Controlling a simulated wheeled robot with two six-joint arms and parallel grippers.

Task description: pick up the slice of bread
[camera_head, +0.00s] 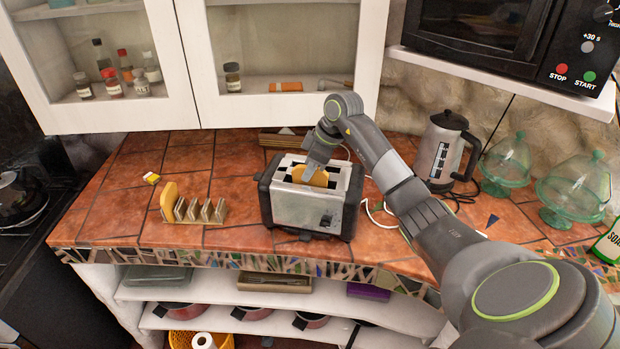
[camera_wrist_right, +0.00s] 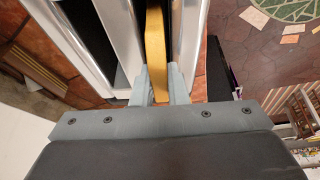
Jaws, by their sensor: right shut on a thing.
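A slice of bread (camera_head: 311,177) stands upright in a slot of the silver and black toaster (camera_head: 298,208) on the tiled counter. My right gripper (camera_head: 314,172) comes down from above and is shut on this slice. In the right wrist view the slice (camera_wrist_right: 155,45) shows edge-on between the two fingers (camera_wrist_right: 160,88), with the toaster's white top (camera_wrist_right: 85,15) around it. The slice's lower part is hidden inside the toaster. Another slice of bread (camera_head: 169,200) stands in the toast rack (camera_head: 203,214) to the left. My left gripper is not in view.
A kettle (camera_head: 440,150) and green glass domes (camera_head: 505,163) stand to the right. A microwave (camera_head: 480,30) is above them. White cabinets (camera_head: 160,60) hang behind the toaster. A small yellow item (camera_head: 152,178) lies at the left. The counter between the rack and toaster is clear.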

